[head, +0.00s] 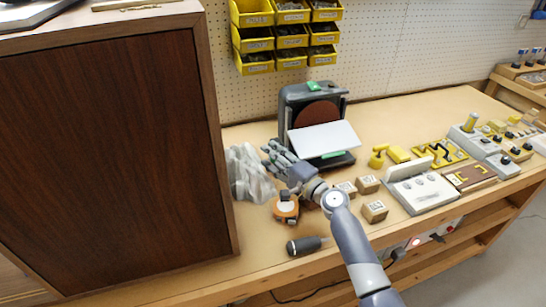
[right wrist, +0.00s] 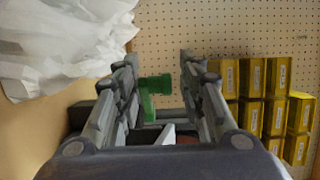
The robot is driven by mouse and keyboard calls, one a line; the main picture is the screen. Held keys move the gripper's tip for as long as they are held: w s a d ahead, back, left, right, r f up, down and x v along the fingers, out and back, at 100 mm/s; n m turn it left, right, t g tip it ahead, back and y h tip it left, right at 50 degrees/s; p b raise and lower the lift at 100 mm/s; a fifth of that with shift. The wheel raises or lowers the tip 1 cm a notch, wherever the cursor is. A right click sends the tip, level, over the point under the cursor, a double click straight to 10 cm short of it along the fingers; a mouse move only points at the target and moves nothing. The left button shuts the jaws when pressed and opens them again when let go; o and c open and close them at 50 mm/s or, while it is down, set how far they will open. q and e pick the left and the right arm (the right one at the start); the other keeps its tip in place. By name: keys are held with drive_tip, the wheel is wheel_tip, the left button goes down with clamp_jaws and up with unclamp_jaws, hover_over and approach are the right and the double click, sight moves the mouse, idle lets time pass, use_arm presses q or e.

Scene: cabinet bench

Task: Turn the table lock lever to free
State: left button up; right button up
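A dark grey disc sander (head: 285,102) with a reddish-brown disc (head: 316,113) and a light tilted table (head: 323,138) stands at the back of the bench. My right gripper (head: 277,155) is at the sander's left side, beside the table. In the right wrist view its two fingers (right wrist: 157,95) are apart. A green lever-like part (right wrist: 152,92) shows in the gap between them; I cannot tell whether they touch it. In the head view this part seems hidden by the gripper. Other green parts show on the sander's top (head: 313,86) and below the table (head: 333,155). My left gripper is not in view.
A crumpled translucent bag (head: 248,172) lies left of my right gripper, near a large brown cabinet (head: 110,150). Yellow bins (head: 290,35) hang behind.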

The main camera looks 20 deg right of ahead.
drive_tip(key=c, duration=0.6)
drive_tip(key=shift+w+a+r+m+h+p, duration=0.15)
drive_tip(key=shift+r+m+h+p, duration=0.15)
drive_tip(key=shift+h+p, duration=0.15)
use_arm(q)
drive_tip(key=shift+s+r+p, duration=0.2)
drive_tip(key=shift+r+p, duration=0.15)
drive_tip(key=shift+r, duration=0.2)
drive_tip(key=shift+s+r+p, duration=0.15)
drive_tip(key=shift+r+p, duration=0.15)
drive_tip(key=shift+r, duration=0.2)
use_arm(e)
drive_tip(key=shift+w+a+m+t+h, duration=0.1)
drive_tip(key=shift+w+m+t+h, duration=0.25)
drive_tip(key=shift+m+t+h, duration=0.5)
drive_tip(key=shift+g, duration=0.25)
drive_tip(key=o, duration=0.9)
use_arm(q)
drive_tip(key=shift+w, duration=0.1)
use_arm(e)
drive_tip(key=shift+n, duration=0.25)
drive_tip(key=shift+s+f, duration=0.1)
drive_tip(key=shift+f, duration=0.1)
drive_tip(key=shift+s, duration=0.1)
